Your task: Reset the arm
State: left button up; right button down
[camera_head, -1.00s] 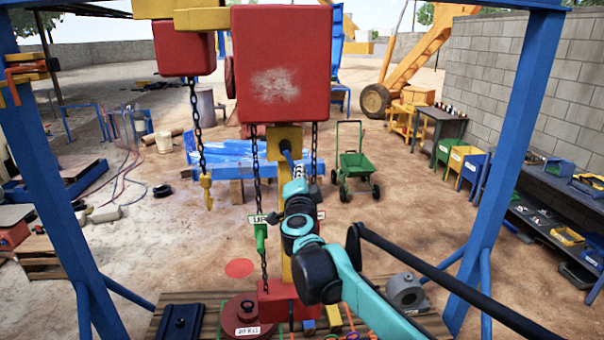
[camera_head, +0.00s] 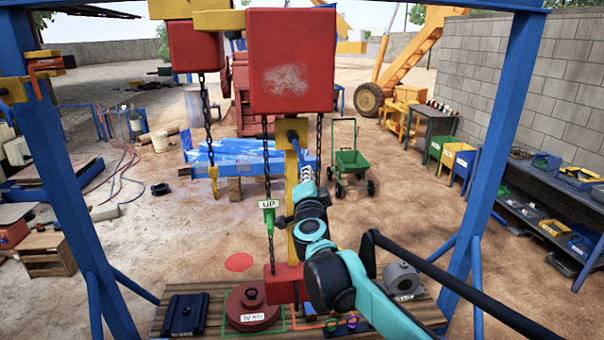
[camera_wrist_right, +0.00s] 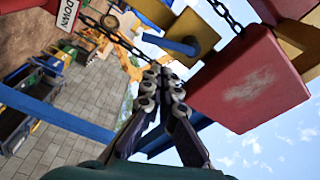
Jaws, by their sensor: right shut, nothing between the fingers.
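My right arm comes in from the lower right in the head view. My right gripper (camera_head: 305,178) points up in front of the yellow post (camera_head: 292,245), just below a blue rod (camera_head: 292,136). In the right wrist view its fingers (camera_wrist_right: 163,78) are together and empty. There the blue rod (camera_wrist_right: 180,45) sticks out of a yellow block (camera_wrist_right: 190,32) beyond the fingertips, and I see no contact with it. The big red box (camera_head: 291,60) hangs above the gripper; it also shows in the wrist view (camera_wrist_right: 248,80). My left gripper is not in view.
Chains hang beside the post, one with a green UP handle (camera_head: 269,218). A yellow hook (camera_head: 213,172) hangs at left. A wooden bench (camera_head: 205,312) holds a red weight (camera_head: 252,308) and a grey part (camera_head: 402,278). Blue frame legs (camera_head: 505,110) stand either side.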

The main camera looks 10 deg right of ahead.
jog(key=s+a+f+n+g+y+b, duration=0.25)
jog(key=s+f+n+b, duration=0.45)
jog(key=f, duration=0.5)
jog(key=s+a+f+n+g+y+b, duration=0.1)
jog(key=s+f+n+y+b, duration=0.3)
jog(key=s+f+b, duration=0.65)
pick_arm(q)
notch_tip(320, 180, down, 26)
jog(key=b, duration=0.9)
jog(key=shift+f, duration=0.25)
pick_arm(e)
jog(key=s+d+f+n+g+h, duration=0.1)
jog(key=s+d+f+g, duration=0.1)
jog(key=s+f, duration=0.4)
jog(key=s+d+f+n+g+h, duration=0.1)
jog(key=s+f, duration=0.5)
jog(key=f, duration=1)
jog(key=s+d+f+n+g+h, duration=0.1)
jog(key=s+d+f+g, duration=0.4)
jog(key=f, duration=0.6)
jog(key=shift+s+d+f+n+h, duration=0.35)
jog(key=shift+s+d+h, duration=0.3)
jog(key=shift+s+d, duration=0.2)
